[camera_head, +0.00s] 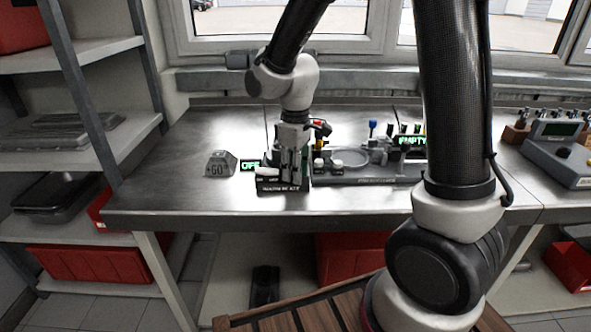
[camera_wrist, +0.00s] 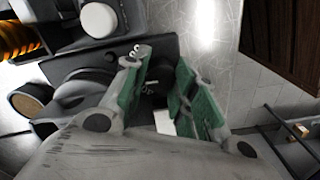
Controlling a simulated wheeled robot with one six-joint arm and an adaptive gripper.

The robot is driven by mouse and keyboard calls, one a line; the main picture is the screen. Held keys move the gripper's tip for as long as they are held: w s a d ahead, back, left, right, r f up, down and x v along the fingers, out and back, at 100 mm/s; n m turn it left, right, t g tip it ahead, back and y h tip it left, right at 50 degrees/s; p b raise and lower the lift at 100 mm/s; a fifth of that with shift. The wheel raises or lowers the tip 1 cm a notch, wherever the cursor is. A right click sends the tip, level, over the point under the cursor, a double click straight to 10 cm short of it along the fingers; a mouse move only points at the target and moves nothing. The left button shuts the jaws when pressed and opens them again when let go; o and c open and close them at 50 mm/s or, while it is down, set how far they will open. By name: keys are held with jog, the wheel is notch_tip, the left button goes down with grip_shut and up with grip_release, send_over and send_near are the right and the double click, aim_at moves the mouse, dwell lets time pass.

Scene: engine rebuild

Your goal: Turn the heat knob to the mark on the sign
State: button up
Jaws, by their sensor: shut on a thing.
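The sign (camera_head: 219,164) is a grey wedge that reads +60°, left of the heater on the bench. The heater (camera_head: 281,187) is a low dark box with a lettered front. A green display (camera_head: 250,166) beside it reads OFF. My gripper (camera_head: 291,166) points down over the heater and hides much of it. In the wrist view my gripper (camera_wrist: 159,86) has its green-padded fingers close together at the dark heater panel (camera_wrist: 163,60), which has white marks. The fingers are shut on what seems to be the heat knob, mostly hidden between them.
A fixture base (camera_head: 365,178) with a ring, white button and coloured handles stands just right of the heater. A green display (camera_head: 412,142) there reads EMPTY. A grey instrument (camera_head: 556,160) sits far right. The bench top left of the sign is clear.

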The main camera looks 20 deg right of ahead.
dwell(0.5)
jog(key=o, duration=1.1)
jog(key=shift+c, duration=0.2)
notch_tip(320, 180, up, 12)
jog(key=s+d+r+m+t, duration=0.2)
jog(key=s+d+m, duration=0.2)
jog(key=s+d, duration=0.3)
jog(key=s+d+r+m+t, duration=0.2)
jog(key=s+d+m, duration=0.3)
jog(key=s+d, duration=0.3)
jog(key=s, duration=0.4)
jog(key=shift+r, duration=0.4)
